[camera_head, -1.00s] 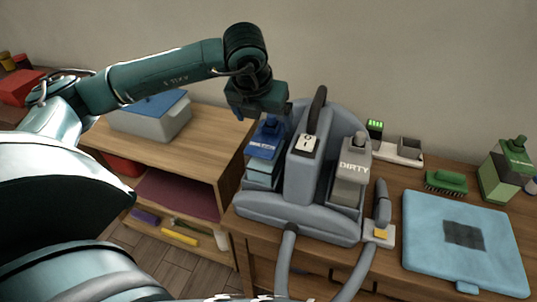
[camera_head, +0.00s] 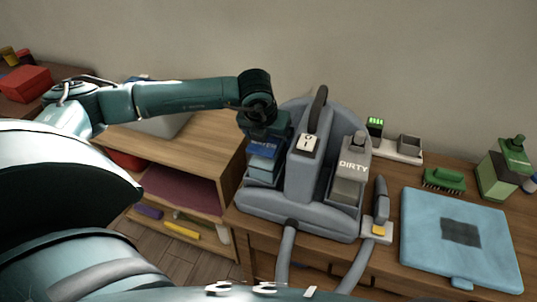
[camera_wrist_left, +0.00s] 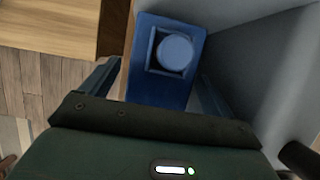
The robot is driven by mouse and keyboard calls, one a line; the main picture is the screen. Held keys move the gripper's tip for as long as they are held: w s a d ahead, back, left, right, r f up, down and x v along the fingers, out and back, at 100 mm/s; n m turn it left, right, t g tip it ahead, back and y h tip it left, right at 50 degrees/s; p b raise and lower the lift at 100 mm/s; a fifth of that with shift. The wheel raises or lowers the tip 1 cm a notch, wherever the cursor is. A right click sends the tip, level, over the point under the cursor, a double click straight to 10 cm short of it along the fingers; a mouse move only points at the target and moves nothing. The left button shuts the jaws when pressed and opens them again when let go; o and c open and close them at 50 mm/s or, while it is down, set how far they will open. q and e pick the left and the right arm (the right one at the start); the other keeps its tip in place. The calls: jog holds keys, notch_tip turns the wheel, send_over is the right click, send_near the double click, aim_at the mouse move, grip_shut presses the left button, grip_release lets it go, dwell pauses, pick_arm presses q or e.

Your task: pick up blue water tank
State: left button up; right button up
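The blue water tank (camera_head: 263,149) stands upright in the left side of the grey cleaning machine (camera_head: 300,205). Its top is dark blue and its lower part pale blue. In the left wrist view the tank's blue top (camera_wrist_left: 165,92) with its round cap (camera_wrist_left: 174,52) lies between the two fingers. My left gripper (camera_head: 264,136) is right above the tank in the head view and partly hides its cap. Its fingers are spread, one on each side of the tank top; whether they touch it cannot be told. My right gripper is not in view.
The grey DIRTY tank (camera_head: 351,170) sits at the machine's right, past the tall central body with a switch (camera_head: 308,143). A wooden shelf (camera_head: 195,150) stands left.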

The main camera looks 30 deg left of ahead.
pick_arm(q)
jog(key=shift+w+r, duration=0.1)
jog(key=shift+r, duration=0.05)
jog(key=c, duration=1.9)
